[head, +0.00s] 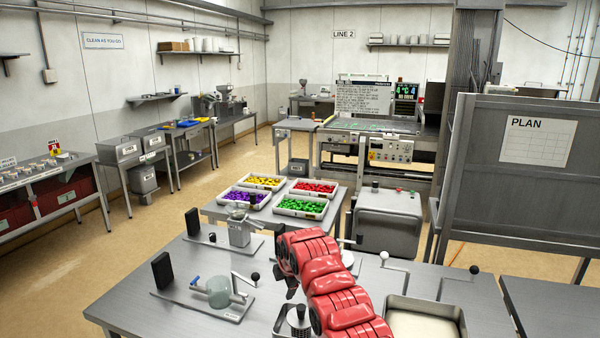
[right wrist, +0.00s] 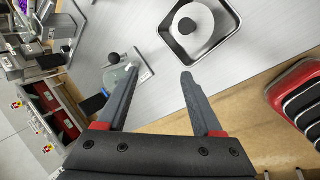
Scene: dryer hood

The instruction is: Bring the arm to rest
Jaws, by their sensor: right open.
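My right arm (head: 330,275), in glossy red segments, reaches up over the steel table from the bottom of the head view. Its dark gripper (head: 290,284) shows only in part there, beyond the red links, above the table. In the right wrist view my right gripper (right wrist: 160,67) has its two long grey fingers spread apart, with nothing between them but the table surface below. My left arm and left gripper are in neither view.
The steel table (head: 190,255) carries a hand-cranked device with a glass bowl (head: 220,290), a grinder (head: 240,232) and a square pan (head: 392,312). Behind are trays of coloured pieces (head: 300,207). A grey panel (head: 480,200) stands at right.

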